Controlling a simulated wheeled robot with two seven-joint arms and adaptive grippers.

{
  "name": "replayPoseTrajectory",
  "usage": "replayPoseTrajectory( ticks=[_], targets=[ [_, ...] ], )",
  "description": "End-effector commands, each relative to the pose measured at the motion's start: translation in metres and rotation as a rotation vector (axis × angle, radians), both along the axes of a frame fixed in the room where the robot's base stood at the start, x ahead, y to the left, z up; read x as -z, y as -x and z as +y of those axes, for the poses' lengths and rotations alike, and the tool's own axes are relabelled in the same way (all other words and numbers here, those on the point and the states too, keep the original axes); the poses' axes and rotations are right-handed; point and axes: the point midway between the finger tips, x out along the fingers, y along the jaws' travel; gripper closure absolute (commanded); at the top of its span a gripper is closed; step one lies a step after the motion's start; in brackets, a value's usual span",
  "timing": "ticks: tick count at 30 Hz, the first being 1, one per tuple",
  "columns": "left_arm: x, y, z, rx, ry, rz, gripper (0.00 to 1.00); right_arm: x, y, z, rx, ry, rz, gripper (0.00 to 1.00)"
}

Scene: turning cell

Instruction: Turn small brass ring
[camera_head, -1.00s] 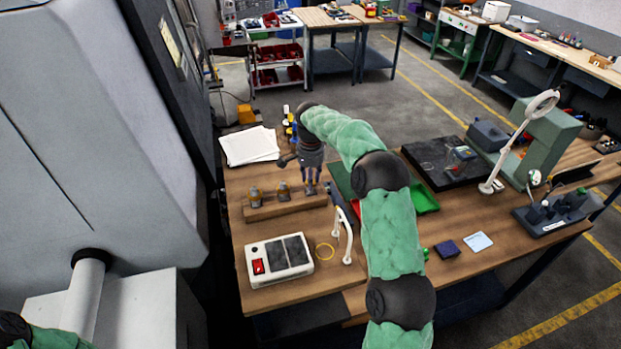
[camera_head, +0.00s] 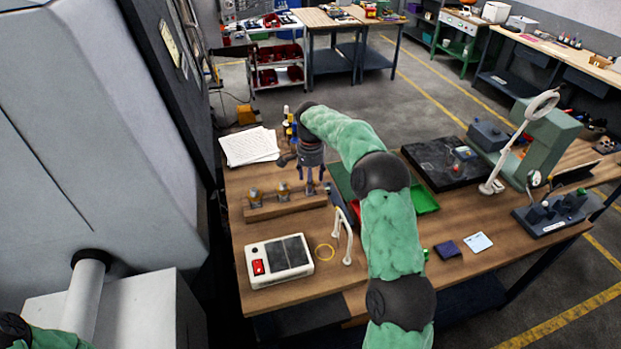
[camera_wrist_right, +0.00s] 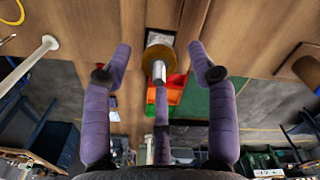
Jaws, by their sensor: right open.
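A wooden rack (camera_head: 262,213) on the bench carries brass-coloured pieces with grey parts: one at its left (camera_head: 255,196), one in its middle (camera_head: 283,190) and one at its right end (camera_head: 310,187). My right gripper (camera_head: 312,180) points down over the right-hand piece. In the right wrist view, the open fingers (camera_wrist_right: 160,62) stand around a round brass piece (camera_wrist_right: 150,56) with a bright metal stem, with gaps at both sides. The fingers partly hide the piece in the head view. I cannot tell which piece is the small ring. My left gripper is out of view.
A white box with a red switch (camera_head: 262,267), a thin yellow loop (camera_head: 325,252) and a white stand (camera_head: 348,240) are in front of the rack. Papers (camera_head: 248,146) lie behind it.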

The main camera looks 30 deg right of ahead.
Motion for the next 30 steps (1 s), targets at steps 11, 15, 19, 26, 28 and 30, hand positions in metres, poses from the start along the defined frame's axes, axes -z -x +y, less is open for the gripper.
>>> replayPoseTrajectory(
  ticks=[11, 15, 19, 26, 28, 30],
  targets=[
    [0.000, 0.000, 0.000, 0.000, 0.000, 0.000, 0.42, -0.059, -0.001, 0.000, 0.000, 0.001, -0.006, 0.42],
    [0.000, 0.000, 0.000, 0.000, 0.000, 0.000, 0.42, -0.085, -0.001, 0.000, -0.001, 0.001, -0.006, 0.42],
    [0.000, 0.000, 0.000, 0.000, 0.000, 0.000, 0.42, -0.104, -0.001, 0.000, 0.000, 0.001, -0.004, 0.42],
    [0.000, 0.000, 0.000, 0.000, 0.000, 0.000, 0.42, -0.118, -0.001, 0.000, 0.000, 0.000, -0.002, 0.42],
    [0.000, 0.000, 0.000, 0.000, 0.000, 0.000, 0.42, -0.119, 0.000, 0.000, 0.000, 0.000, -0.001, 0.42],
    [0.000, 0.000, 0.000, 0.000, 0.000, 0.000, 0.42, -0.119, 0.000, 0.000, 0.000, 0.000, -0.001, 0.42]
  ],
)
